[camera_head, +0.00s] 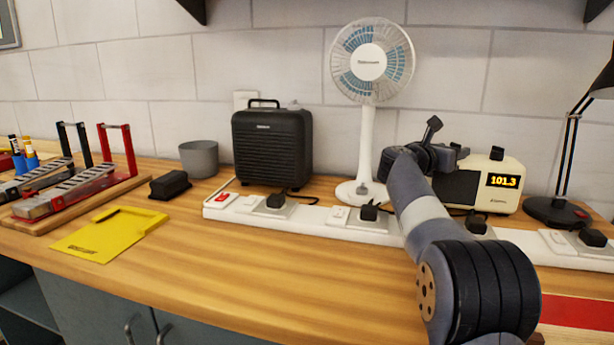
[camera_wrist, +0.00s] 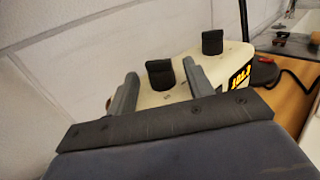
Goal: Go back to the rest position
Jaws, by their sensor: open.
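My gripper (camera_head: 440,152) is raised in front of the cream radio (camera_head: 508,183) in the head view, right of the white fan (camera_head: 368,130). In the wrist view my gripper (camera_wrist: 162,80) has its two grey fingers apart, with the radio's cream top (camera_wrist: 178,92) showing beyond them. Two dark upright shapes stand in that view near the radio top; I cannot tell what they are. I see nothing held. My arm partly hides the radio's left side in the head view.
A white power strip (camera_head: 330,219) with black plugs runs along the bench. A black box with a handle (camera_head: 272,147), a grey cup (camera_head: 199,158) and a yellow sheet (camera_head: 108,236) are to the left. A black lamp (camera_head: 557,210) stands at right. The front bench middle is clear.

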